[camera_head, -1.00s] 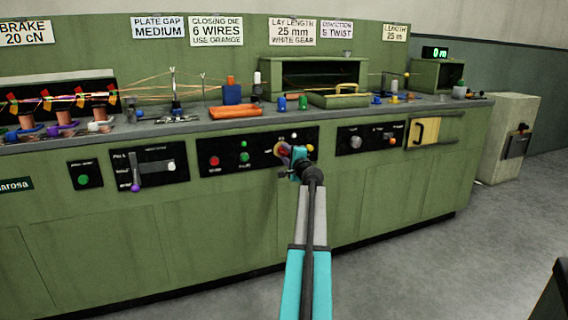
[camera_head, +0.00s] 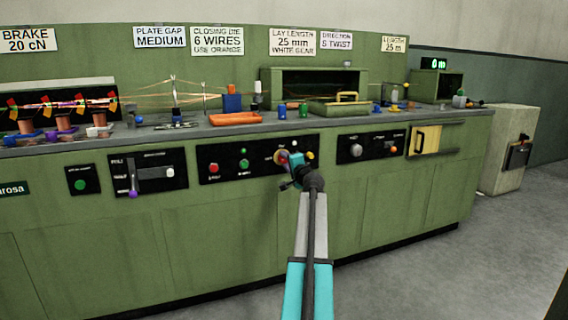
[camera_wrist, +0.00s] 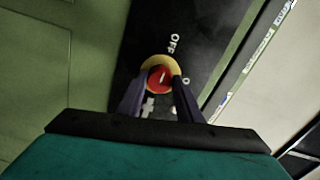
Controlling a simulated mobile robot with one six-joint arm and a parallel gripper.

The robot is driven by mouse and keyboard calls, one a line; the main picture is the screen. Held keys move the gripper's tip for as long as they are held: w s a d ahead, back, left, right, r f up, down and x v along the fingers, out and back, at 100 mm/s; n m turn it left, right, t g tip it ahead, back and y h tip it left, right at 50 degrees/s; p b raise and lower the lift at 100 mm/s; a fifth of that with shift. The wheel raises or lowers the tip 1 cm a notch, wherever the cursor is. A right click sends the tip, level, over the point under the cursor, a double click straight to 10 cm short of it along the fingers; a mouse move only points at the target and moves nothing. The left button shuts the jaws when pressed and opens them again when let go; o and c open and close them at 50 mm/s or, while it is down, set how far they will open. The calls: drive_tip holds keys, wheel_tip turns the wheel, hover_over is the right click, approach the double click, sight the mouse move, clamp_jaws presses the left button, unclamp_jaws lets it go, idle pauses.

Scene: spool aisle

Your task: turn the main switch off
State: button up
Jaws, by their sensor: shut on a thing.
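The main switch is a red knob with a yellow ring (camera_wrist: 160,64) on a black panel in the wrist view. A short white mark on the knob points roughly up toward the word OFF printed above it; another label beside it is partly hidden. In the head view the switch (camera_head: 281,157) sits at the right part of the black panel, partly behind my gripper (camera_head: 289,171). My gripper's two dark fingers (camera_wrist: 160,84) are on either side of the knob in the wrist view, shut on it.
The black panel (camera_head: 222,176) also carries red and green buttons. Another black panel (camera_head: 148,173) with a lever and a purple knob is to the left. A panel with a grey dial (camera_head: 356,150) is to the right. Open grey floor (camera_head: 440,270) lies in front.

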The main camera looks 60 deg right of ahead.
drive_tip(key=o, duration=1)
drive_tip(key=shift+r, duration=0.1)
drive_tip(key=shift+o, duration=0.2)
drive_tip(key=shift+s, duration=0.15)
drive_tip(key=p+v, duration=0.4)
drive_tip(key=v, duration=0.9)
drive_tip(key=shift+a, duration=0.3)
